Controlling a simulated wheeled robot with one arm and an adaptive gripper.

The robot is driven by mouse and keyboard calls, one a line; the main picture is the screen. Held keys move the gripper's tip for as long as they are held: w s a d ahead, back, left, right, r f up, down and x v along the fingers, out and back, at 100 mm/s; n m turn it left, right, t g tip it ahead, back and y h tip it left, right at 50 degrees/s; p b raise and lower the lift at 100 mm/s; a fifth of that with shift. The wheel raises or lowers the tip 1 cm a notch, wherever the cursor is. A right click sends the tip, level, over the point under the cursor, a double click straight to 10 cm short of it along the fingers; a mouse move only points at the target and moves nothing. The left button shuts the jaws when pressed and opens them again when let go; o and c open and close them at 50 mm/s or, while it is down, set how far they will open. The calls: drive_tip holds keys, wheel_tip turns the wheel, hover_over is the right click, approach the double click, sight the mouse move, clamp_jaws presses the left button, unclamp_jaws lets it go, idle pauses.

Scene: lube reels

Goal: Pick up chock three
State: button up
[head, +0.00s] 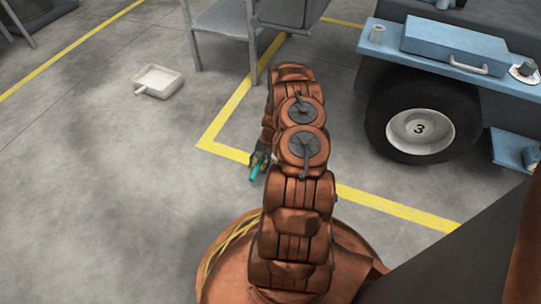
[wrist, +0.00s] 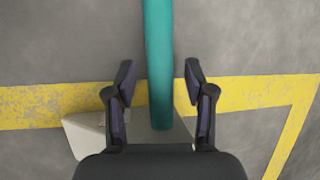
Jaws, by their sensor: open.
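In the wrist view my gripper (wrist: 158,78) is open, with one dark finger on each side of a teal bar (wrist: 159,60). Gaps show between the bar and both fingertips. A pale grey block (wrist: 84,132), apparently the chock, lies on the floor below, partly hidden by my gripper. The bar's near end overlaps it; I cannot tell how they join. In the head view my gripper (head: 262,157) is low beside my arm, and the teal bar (head: 255,173) shows just below it. The block is hidden there, and no number shows on it.
A vehicle wheel (head: 420,128) marked 3 stands at right under a blue ledge (head: 405,50). A grey stand (head: 225,20) is at the top. A white tray (head: 158,81) sits on the floor at left. Yellow lines (head: 232,108) mark the floor; the left floor is mostly clear.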

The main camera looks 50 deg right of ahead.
drive_tip(key=shift+c, duration=0.4)
clamp_jaws()
